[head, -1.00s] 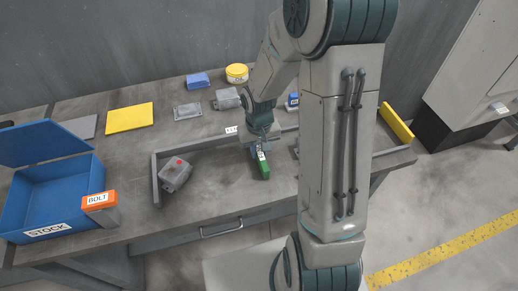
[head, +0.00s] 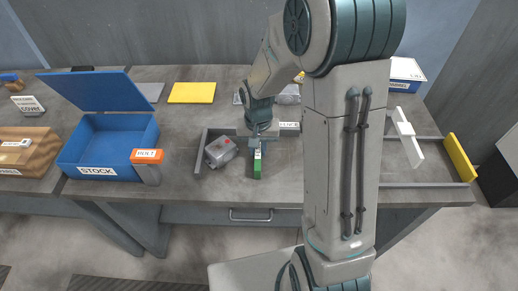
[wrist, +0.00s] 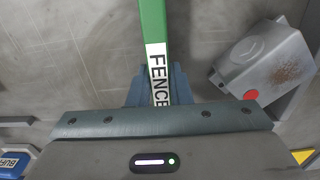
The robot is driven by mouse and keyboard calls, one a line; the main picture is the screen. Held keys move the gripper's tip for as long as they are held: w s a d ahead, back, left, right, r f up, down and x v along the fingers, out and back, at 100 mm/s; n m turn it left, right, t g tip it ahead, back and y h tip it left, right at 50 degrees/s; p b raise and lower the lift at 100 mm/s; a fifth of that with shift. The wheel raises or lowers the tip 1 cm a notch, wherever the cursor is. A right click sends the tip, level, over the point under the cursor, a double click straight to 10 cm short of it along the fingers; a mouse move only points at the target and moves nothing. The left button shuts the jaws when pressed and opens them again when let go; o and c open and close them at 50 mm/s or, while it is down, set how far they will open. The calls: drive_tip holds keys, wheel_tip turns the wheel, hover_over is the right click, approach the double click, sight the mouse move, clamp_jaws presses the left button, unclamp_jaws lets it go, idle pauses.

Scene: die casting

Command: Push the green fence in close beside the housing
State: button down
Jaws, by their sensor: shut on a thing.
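The green fence (head: 257,168), a narrow bar with a white FENCE label, lies lengthwise on the bench, pointing toward the front edge. My gripper (head: 258,146) is shut on its far, labelled end. In the wrist view the fence (wrist: 153,22) runs out between the jaws (wrist: 156,88). The housing (head: 220,152), a grey box with a red dot, sits just left of the fence in the head view, with a small gap between them. In the wrist view the housing (wrist: 265,65) is right of the fence, apart from it and turned at an angle.
A grey rail (head: 201,150) borders the housing on its left. The blue STOCK bin (head: 98,150) and an orange BOLT-labelled block (head: 147,157) are further left. A yellow plate (head: 192,92) lies behind. A white piece (head: 405,137) stands at right. The bench's front edge is close.

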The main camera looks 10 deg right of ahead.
drive_tip(key=shift+w, duration=0.1)
drive_tip(key=c, duration=1.3)
unclamp_jaws()
wheel_tip(320, 180, up, 14)
drive_tip(key=shift+f, duration=0.1)
